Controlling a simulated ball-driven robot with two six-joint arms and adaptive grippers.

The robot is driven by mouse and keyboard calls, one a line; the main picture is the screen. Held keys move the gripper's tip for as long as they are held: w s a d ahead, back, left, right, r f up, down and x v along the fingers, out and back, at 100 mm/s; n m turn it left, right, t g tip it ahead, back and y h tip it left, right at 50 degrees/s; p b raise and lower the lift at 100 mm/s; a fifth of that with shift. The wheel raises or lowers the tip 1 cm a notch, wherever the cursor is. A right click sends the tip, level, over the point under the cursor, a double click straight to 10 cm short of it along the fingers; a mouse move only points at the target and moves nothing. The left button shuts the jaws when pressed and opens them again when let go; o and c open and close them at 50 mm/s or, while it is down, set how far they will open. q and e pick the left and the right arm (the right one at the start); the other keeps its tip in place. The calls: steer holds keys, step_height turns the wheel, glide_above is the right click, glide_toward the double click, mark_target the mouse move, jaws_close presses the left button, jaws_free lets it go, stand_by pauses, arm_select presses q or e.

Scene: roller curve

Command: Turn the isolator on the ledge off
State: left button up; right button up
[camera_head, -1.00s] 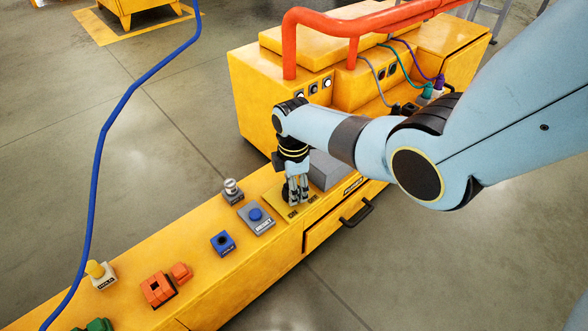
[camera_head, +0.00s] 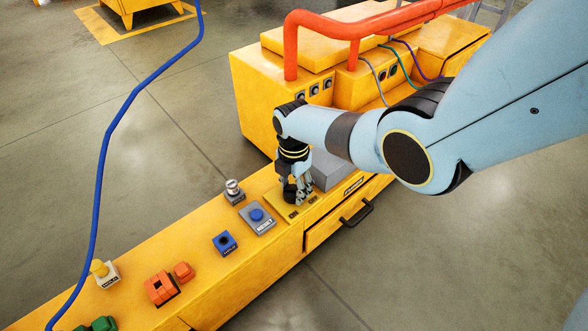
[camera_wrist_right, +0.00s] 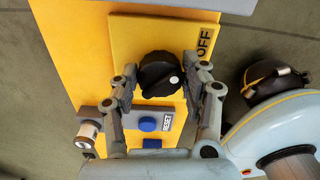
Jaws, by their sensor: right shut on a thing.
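The isolator is a black round knob (camera_wrist_right: 160,74) on a yellow plate (camera_wrist_right: 135,40) with a printed OFF label. A small white mark on the knob sits toward the finger on the right in the wrist view, not lined up with the OFF label. My right gripper (camera_wrist_right: 160,82) is shut on the knob, one finger on each side. In the head view, the right gripper (camera_head: 298,194) reaches down to the plate (camera_head: 281,208) on the ledge, and its fingers partly hide the knob. My left gripper is not in view.
Along the yellow ledge (camera_head: 205,275) stand a blue RESET button (camera_head: 256,215), a small silver-topped device (camera_head: 233,190), a blue socket (camera_head: 224,242) and orange blocks (camera_head: 160,288). A grey block (camera_head: 326,172) is close behind the gripper. A blue cable (camera_head: 103,160) hangs at left.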

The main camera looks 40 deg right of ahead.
mark_target(294, 187)
steer(key=shift+a, duration=0.1)
steer(key=o, duration=1.2)
steer(key=shift+c, duration=0.2)
steer(key=shift+r, duration=0.1)
steer(key=shift+r, duration=0.25)
step_height(294, 187, up, 11)
steer(key=shift+r, duration=0.15)
